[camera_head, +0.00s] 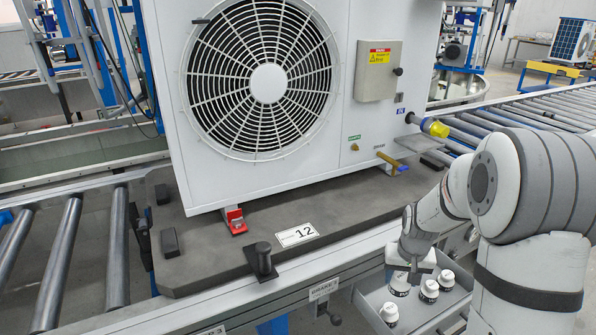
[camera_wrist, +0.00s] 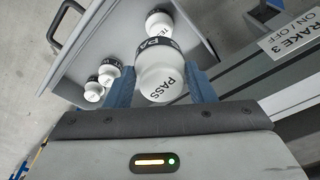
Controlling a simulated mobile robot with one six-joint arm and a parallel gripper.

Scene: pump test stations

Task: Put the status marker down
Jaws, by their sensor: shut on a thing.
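My gripper (camera_wrist: 161,88) is shut on a white status marker (camera_wrist: 160,80) with a dark band and the word PASS on its top. The blue fingers stand on either side of it. In the head view the gripper (camera_head: 411,268) points down at the tray (camera_head: 372,312), and the held marker (camera_head: 399,284) shows below it, partly hidden. I cannot tell whether it touches the tray floor. Other white markers stand in the tray: one at the front (camera_head: 390,313), one in the middle (camera_head: 429,291) and one toward the right (camera_head: 446,280).
A large white fan unit (camera_head: 330,120) stands on a dark pallet (camera_head: 200,250) on the roller conveyor. A rail with a "BRAKE 3" label (camera_wrist: 290,32) runs beside the tray.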

